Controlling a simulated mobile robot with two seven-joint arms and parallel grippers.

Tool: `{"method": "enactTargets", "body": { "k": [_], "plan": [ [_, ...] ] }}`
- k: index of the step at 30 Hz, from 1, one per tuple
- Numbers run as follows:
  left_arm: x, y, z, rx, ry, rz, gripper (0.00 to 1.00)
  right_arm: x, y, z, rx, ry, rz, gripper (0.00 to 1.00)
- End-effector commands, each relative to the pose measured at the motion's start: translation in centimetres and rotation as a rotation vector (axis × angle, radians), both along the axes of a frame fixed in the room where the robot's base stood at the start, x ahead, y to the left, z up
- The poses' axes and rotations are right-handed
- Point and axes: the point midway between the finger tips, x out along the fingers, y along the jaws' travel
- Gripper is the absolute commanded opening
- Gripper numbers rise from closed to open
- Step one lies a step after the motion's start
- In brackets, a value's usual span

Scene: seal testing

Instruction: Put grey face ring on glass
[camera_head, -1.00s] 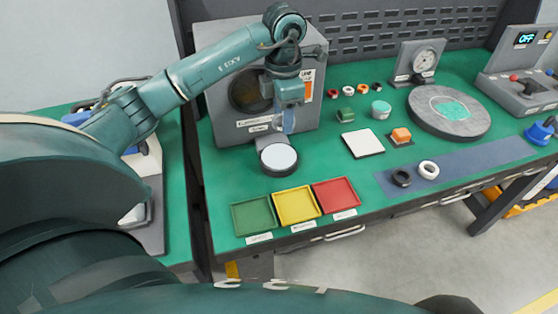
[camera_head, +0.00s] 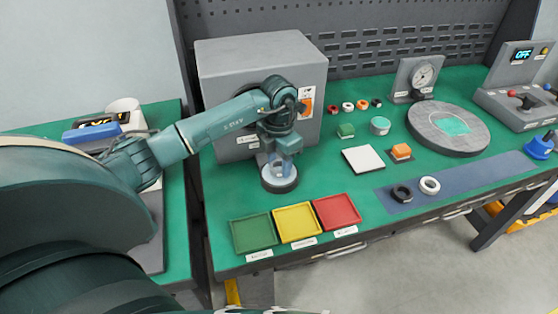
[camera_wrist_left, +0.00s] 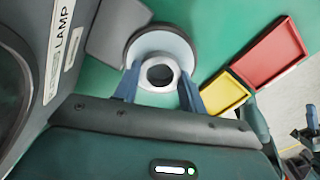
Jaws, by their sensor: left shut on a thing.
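The glass (camera_head: 267,186) is a pale round disc in a dark rim, in front of the grey lamp box; it also shows in the left wrist view (camera_wrist_left: 178,42). My left gripper (camera_head: 283,176) points down right over it. In the left wrist view, its blue fingers (camera_wrist_left: 160,88) are shut on the grey face ring (camera_wrist_left: 160,60), a pale ring with a dark round hole. The ring overlaps the near part of the glass there. I cannot tell whether it touches the glass. The fingers hide much of the glass in the head view.
The grey lamp box (camera_head: 225,75) stands close behind the glass. Green (camera_head: 254,233), yellow (camera_head: 297,222) and red (camera_head: 337,211) trays lie in front. A black ring (camera_head: 401,187) and a white ring (camera_head: 429,179) lie on a blue strip. Green table is bare beside the glass.

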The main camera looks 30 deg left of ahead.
Motion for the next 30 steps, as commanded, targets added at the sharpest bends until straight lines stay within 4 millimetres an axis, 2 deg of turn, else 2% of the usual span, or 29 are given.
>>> {"method": "enactTargets", "body": {
  "k": [11, 12, 18, 26, 30],
  "plan": [
    [0.1, 0.0, -0.6, 0.000, -0.002, -0.001, 0.16, 0.0, 0.0, -0.4, 0.007, 0.003, -0.005, 0.36],
    [0.1, 0.0, -0.4, 0.000, -0.002, -0.001, 0.45, 0.0, 0.0, -0.3, 0.008, 0.003, -0.006, 0.36],
    [0.0, 0.0, -0.4, 0.000, -0.002, -0.001, 0.61, 0.0, 0.0, -0.3, 0.008, 0.003, -0.006, 0.36],
    [0.0, 0.0, -0.3, 0.000, -0.002, -0.001, 0.63, 0.1, 0.0, -0.2, 0.008, 0.002, -0.006, 0.36],
    [0.1, 0.0, 0.6, 0.001, -0.004, -0.001, 0.63, 0.1, 0.0, 0.0, 0.003, -0.001, -0.005, 0.36]
  ]
}}
